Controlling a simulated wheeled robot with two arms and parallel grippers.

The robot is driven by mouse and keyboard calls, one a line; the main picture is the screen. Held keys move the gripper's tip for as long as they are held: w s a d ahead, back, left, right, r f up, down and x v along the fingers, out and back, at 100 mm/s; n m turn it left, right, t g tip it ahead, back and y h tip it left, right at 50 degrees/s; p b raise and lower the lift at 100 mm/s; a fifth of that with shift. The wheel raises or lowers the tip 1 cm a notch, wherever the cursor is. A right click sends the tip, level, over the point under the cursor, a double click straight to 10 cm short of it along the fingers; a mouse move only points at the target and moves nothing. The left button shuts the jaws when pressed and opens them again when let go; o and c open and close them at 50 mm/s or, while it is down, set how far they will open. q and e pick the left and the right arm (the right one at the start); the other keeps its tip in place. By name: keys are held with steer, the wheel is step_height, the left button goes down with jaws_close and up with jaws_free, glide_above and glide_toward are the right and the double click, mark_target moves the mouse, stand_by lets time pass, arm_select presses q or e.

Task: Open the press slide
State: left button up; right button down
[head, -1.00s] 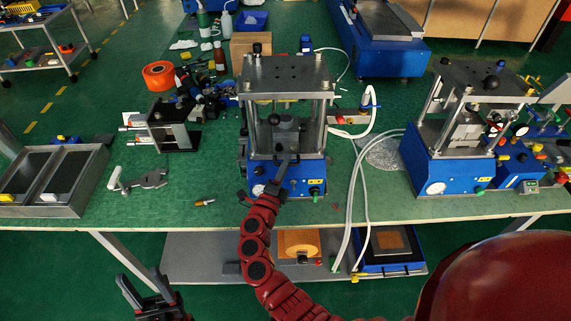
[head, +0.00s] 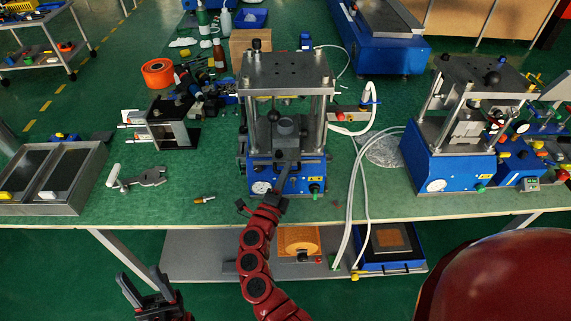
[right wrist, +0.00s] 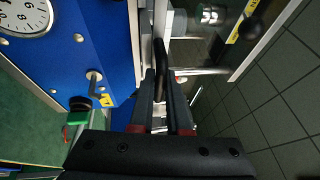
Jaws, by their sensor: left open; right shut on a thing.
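The middle press (head: 285,70) has a blue base, steel posts and a thick top plate. Its slide (head: 287,142) sits low between the posts, with a grey fixture on it. My right gripper (head: 284,180) is at the front of this press, shut on the slide's dark handle. The right wrist view shows the black handle bar (right wrist: 159,62) between the two fingers (right wrist: 160,95), beside the blue front panel. The fingers hide part of the handle. My left gripper (head: 148,292) is open and empty, low in front of the bench at the left.
A second blue press (head: 440,170) stands at the right. A grey tray (head: 75,200), a caliper-like tool (head: 138,178) and a small marker (head: 204,199) lie on the left of the green bench top. White hoses (head: 352,195) hang right of the middle press.

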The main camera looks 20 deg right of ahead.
steer(key=s+a+b, duration=0.1)
steer(key=s+a, duration=0.3)
steer(key=s, duration=1)
steer(key=shift+f+b, duration=0.15)
steer(key=shift+b, duration=0.2)
steer(key=c, duration=1.1)
jaws_free()
steer(key=shift+a, duration=0.1)
steer(key=shift+c, duration=0.2)
steer(key=shift+o, duration=1.3)
steer(key=shift+s, duration=0.2)
steer(key=shift+w, duration=0.1)
